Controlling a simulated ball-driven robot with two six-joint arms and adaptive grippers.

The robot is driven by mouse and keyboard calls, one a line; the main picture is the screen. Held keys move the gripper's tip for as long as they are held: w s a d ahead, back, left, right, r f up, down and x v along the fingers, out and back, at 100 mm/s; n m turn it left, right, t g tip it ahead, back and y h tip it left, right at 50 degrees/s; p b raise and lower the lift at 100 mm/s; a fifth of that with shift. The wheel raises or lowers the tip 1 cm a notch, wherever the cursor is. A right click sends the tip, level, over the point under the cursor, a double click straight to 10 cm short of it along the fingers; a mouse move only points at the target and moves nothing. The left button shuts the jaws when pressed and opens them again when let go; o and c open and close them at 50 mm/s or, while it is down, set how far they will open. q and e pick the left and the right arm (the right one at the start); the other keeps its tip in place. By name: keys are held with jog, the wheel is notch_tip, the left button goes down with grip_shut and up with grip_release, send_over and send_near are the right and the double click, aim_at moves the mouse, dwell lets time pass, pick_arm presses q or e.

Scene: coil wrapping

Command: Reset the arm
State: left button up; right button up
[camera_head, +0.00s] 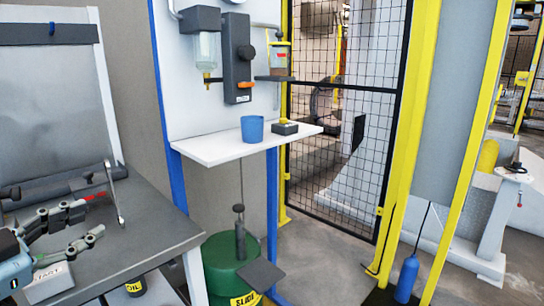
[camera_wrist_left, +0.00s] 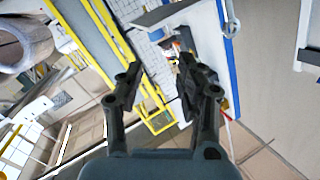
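My left gripper (camera_head: 92,217) is at the left of the head view, above the grey table. Its two fingers are apart, with nothing between them. In the left wrist view the same gripper (camera_wrist_left: 159,80) also has its fingers spread and empty, with a tilted view of the room beyond them. My right gripper is in neither view.
The grey table (camera_head: 165,232) carries a START box (camera_head: 48,278) below my left gripper and a thin upright metal piece (camera_head: 114,192) just right of it. A white shelf (camera_head: 215,150) holds a blue cup (camera_head: 252,129). A green drum (camera_head: 222,262) stands beneath. Floor shows further right.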

pick_arm(q)
jog(key=s+d+f+n+g+y, duration=0.35)
jog(key=s+f+g, duration=0.25)
jog(key=s, duration=0.5)
jog(key=s+d+f+n+g+y, duration=0.3)
jog(key=s+f+n+g, duration=0.3)
jog(key=s, duration=0.5)
notch_tip(320, 180, down, 27)
jog(key=s+a+m+g, duration=0.1)
jog(key=s+a+g, duration=0.1)
jog(key=a, duration=0.1)
jog(key=s+f+g, duration=0.1)
jog(key=s+f, duration=1.4)
jog(key=s, duration=0.2)
jog(key=shift+s+a, duration=0.25)
jog(key=shift+a, duration=0.1)
